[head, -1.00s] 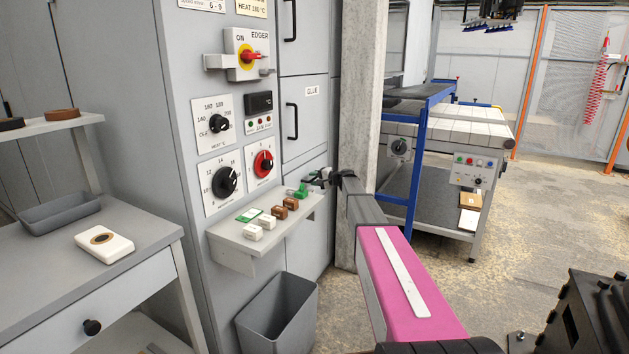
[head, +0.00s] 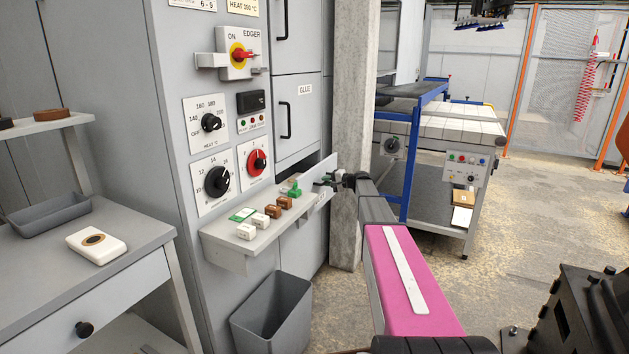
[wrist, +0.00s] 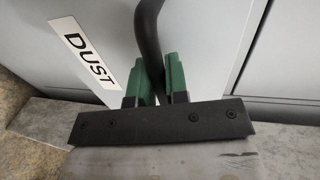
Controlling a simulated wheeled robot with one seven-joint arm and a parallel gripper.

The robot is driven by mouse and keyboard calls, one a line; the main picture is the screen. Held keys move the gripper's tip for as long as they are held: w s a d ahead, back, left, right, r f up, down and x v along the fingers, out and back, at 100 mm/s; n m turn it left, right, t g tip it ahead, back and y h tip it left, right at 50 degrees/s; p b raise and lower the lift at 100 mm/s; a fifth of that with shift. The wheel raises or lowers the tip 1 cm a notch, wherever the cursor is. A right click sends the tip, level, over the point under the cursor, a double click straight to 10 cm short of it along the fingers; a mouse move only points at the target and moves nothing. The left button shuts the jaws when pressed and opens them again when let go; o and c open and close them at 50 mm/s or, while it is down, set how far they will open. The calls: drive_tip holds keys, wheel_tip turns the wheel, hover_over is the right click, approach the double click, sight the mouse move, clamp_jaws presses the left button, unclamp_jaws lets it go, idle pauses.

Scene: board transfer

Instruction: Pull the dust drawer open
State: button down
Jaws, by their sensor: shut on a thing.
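The dust drawer's grey front (wrist: 205,40) fills much of the wrist view and carries a white label (wrist: 86,48) reading DUST. Its black bar handle (wrist: 150,35) stands between the green fingers of my gripper (wrist: 158,80), which are shut on it. In the head view the drawer front (head: 325,168) stands out from the cabinet, below the GLUE door, so the drawer is partly open. My gripper (head: 326,182) is small and dark there, at the drawer's front.
A small shelf (head: 232,252) with several little blocks juts out left of the drawer. A grey bin (head: 273,312) stands on the floor below it. A concrete post (head: 350,130) rises close behind my arm. Open floor (head: 540,200) lies to the right.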

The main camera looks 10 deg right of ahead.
drive_tip(key=f+v, duration=0.3)
drive_tip(key=v, duration=1.2)
drive_tip(key=shift+s+d, duration=0.2)
drive_tip(key=shift+d, duration=0.15)
drive_tip(key=shift+f, duration=0.1)
drive_tip(key=c, duration=1.1)
unclamp_jaws()
drive_tip(key=shift+c, duration=0.2)
drive_tip(key=shift+d, duration=0.1)
drive_tip(key=v, duration=1)
drive_tip(key=shift+s+d, duration=0.2)
drive_tip(key=shift+s, duration=0.05)
